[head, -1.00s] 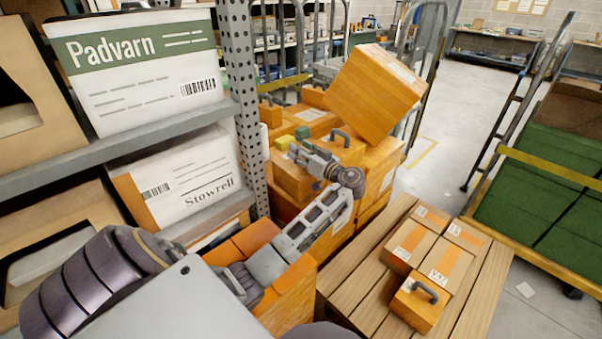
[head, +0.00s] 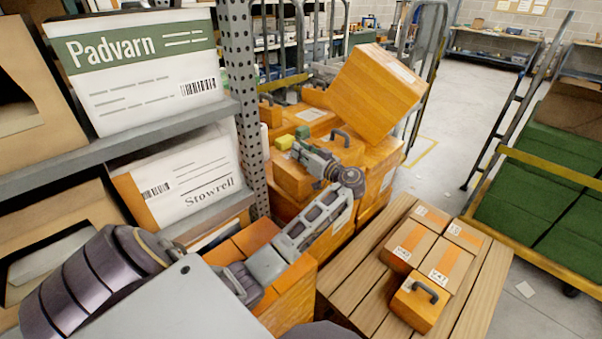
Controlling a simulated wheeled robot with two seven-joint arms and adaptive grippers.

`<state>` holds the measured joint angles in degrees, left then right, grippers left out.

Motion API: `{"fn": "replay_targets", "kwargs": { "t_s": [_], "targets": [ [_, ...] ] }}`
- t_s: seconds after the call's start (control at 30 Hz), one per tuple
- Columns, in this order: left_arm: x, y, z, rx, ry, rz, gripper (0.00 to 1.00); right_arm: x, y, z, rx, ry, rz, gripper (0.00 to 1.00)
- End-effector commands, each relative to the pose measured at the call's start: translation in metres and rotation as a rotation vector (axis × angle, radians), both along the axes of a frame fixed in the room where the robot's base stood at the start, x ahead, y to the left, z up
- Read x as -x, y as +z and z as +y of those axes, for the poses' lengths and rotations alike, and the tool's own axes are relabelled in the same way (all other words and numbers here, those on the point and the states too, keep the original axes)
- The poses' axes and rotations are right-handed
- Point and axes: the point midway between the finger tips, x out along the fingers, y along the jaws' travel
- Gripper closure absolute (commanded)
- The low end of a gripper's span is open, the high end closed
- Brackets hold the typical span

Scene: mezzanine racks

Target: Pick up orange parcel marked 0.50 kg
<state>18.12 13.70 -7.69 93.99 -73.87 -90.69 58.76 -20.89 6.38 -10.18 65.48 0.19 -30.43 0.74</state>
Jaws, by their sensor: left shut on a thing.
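My left gripper (head: 302,152) reaches over a stack of orange boxes behind the rack post. It is shut on an orange parcel, whose outline blends into the orange boxes around it. I cannot read a 0.50 kg mark on any parcel. A small yellow block (head: 284,142) and a small green block (head: 303,131) show close to the gripper's tip. An orange box with a dark handle (head: 352,151) is just beyond the gripper. My right gripper is not in view.
A large orange box (head: 374,94) stands tilted on the stack. A slatted wooden pallet (head: 352,263) bears several orange and brown cartons. Shelves with Padvarn (head: 150,70) and Stowrell (head: 178,178) boxes stand at left. A cart with green crates (head: 540,205) is at right.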

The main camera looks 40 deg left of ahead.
Motion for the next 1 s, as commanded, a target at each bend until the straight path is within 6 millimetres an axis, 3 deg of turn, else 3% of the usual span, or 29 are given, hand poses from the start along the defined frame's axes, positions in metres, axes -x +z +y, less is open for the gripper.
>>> {"fn": "replay_targets", "kwargs": {
  "t_s": [0.53,1.0],
  "targets": [
    [0.000,0.009,0.000,-0.001,0.000,-0.004,1.00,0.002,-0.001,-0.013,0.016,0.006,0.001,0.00],
    [0.000,0.069,0.000,-0.001,0.001,-0.006,1.00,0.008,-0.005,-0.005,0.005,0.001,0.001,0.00]
  ]
}}
